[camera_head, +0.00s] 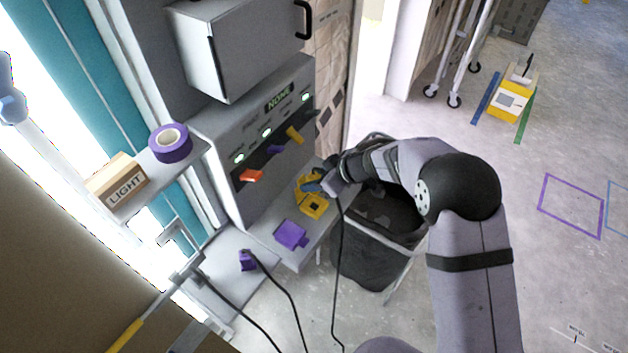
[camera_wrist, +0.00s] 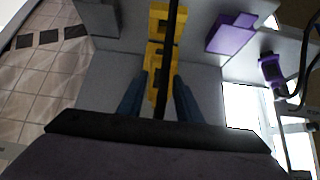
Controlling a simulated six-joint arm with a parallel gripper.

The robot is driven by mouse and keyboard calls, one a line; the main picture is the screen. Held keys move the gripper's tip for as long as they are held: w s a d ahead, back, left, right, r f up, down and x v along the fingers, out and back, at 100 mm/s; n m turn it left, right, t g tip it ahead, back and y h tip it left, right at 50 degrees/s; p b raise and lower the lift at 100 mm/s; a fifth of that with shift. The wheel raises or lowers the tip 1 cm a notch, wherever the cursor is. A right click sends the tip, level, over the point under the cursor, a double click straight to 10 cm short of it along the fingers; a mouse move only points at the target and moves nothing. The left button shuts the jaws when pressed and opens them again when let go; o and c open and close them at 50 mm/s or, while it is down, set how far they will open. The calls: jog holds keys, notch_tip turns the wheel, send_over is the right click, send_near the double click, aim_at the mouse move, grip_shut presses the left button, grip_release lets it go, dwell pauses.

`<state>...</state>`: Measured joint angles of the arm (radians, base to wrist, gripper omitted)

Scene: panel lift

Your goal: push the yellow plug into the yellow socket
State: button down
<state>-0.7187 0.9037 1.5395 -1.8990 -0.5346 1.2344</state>
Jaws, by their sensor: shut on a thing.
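The yellow socket (camera_head: 314,206) sits on the grey ledge below the panel. It also shows at the top of the wrist view (camera_wrist: 158,24). The yellow plug (camera_head: 304,182) is just behind it in the head view. In the wrist view the plug (camera_wrist: 153,67) lies in line with the socket, between my blue fingers. My gripper (camera_head: 315,184) is shut on the plug; in the wrist view my gripper (camera_wrist: 161,80) has a finger on each side of it. A black cable crosses over the plug and socket, so I cannot tell whether they touch.
A purple socket (camera_head: 291,234) sits on the ledge near the yellow one. A purple plug (camera_head: 247,261) with a cable stands on the lower shelf. Orange, purple and yellow levers (camera_head: 294,135) stick out of the panel above. A black bin (camera_head: 366,258) stands beside the ledge.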

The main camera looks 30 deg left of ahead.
aim_at(315, 194)
jog(key=shift+f+b, duration=2.4)
jog(key=shift+b, duration=0.75)
jog(key=shift+f, duration=0.65)
jog(key=shift+d+p, duration=0.15)
jog(key=shift+p, duration=1)
jog(key=shift+f, duration=0.7)
jog(key=c, duration=1.2)
grip_release()
jog(key=shift+d+r+b, duration=0.1)
jog(key=shift+r+b, duration=0.05)
jog(key=shift+b, duration=0.15)
jog(key=shift+b+v, duration=0.55)
jog(key=shift+v, duration=3)
